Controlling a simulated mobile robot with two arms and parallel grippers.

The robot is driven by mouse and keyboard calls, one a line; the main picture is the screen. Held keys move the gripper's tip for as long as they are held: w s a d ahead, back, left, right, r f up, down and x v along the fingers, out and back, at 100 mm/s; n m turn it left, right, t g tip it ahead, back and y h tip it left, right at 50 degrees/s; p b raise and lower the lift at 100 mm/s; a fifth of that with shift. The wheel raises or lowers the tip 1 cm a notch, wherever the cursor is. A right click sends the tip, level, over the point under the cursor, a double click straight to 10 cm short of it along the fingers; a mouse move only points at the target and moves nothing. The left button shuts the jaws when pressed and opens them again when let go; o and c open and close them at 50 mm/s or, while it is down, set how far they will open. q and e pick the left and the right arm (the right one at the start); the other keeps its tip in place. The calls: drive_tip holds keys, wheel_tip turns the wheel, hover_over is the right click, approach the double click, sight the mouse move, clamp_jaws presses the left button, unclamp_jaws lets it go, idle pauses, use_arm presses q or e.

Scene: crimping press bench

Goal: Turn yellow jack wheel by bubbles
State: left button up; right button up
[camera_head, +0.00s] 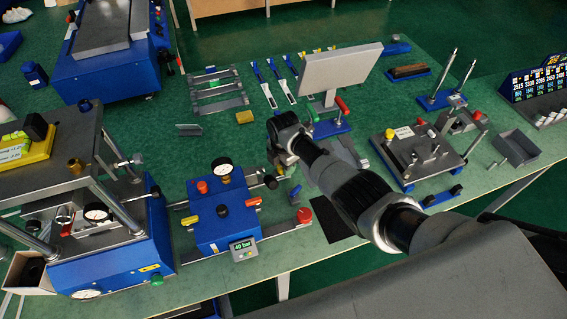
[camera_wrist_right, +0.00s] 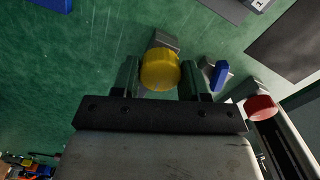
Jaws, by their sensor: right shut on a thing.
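The yellow jack wheel (camera_wrist_right: 160,72) shows in the right wrist view, in front of a grey metal block. My right gripper (camera_wrist_right: 159,78) is shut on it, with one dark finger on each side. A yellow level block (camera_head: 18,150) with a greenish vial (camera_head: 35,126) lies on top of the blue press (camera_head: 110,255) at the left. The bubble positions are too small to tell. My left gripper is not in view.
A red knob (camera_head: 304,215) sits close by, also in the right wrist view (camera_wrist_right: 261,107), with a blue part (camera_wrist_right: 219,74) between it and the wheel. A blue pump unit (camera_head: 222,220) with a gauge and a "40 bar" display stands left of my right arm.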

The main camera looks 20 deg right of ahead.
drive_tip(key=m+p, duration=0.1)
drive_tip(key=m, duration=0.4)
drive_tip(key=shift+r+m, duration=0.1)
drive_tip(key=shift+m, duration=0.2)
drive_tip(key=m+p, duration=0.1)
drive_tip(key=m, duration=1)
drive_tip(key=shift+m, duration=0.3)
drive_tip(key=m+p, duration=0.1)
drive_tip(key=m, duration=0.4)
drive_tip(key=shift+m, duration=0.3)
drive_tip(key=o, duration=0.9)
